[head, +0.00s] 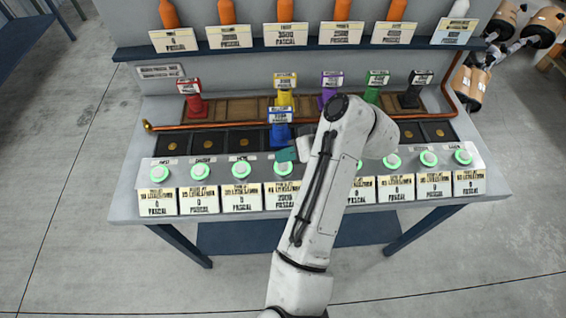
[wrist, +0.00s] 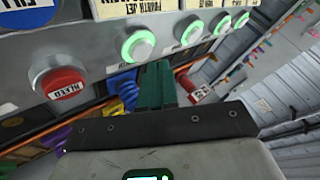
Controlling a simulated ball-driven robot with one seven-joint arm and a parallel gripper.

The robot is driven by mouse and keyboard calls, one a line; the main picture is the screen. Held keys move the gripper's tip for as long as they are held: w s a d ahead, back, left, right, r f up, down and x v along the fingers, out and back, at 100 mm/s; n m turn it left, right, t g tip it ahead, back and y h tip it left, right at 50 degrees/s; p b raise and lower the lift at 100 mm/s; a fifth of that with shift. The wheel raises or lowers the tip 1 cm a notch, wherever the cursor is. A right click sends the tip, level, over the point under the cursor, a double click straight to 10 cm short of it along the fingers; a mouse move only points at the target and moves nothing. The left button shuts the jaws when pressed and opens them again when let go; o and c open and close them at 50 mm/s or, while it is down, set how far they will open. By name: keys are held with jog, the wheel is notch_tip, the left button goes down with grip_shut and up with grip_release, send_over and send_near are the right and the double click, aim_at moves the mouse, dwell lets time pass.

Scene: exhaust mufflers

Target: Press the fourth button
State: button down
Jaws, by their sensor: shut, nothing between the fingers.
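The fourth button (head: 283,168) is a pale round button with a lit green ring, counted from the left of the panel's row. A button with a lit green ring also shows in the wrist view (wrist: 138,44), beside a partly cut-off label that seems to read "fourth". My gripper (head: 286,155) has teal fingers, shut and empty, just behind the fourth button's upper edge in the head view. In the wrist view the fingertips (wrist: 157,68) are just below the button. I cannot tell whether they touch it.
More lit green buttons (head: 241,169) stand to both sides. A red button (wrist: 62,82) is close by in the wrist view. A blue plug-like piece (head: 280,133) stands right behind my fingers. A copper pipe (head: 215,125) crosses the bench. My arm hides the panel's middle.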

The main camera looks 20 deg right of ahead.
aim_at(287, 166)
jog(key=shift+f+b, duration=0.4)
jog(key=shift+f+b, duration=0.3)
jog(key=shift+f, duration=0.05)
dwell(0.8)
jog(key=shift+r, duration=0.1)
jog(key=shift+r+p, duration=0.6)
jog(key=shift+r, duration=0.1)
notch_tip(287, 166, up, 5)
jog(key=p, duration=0.4)
dwell(0.3)
dwell(1.1)
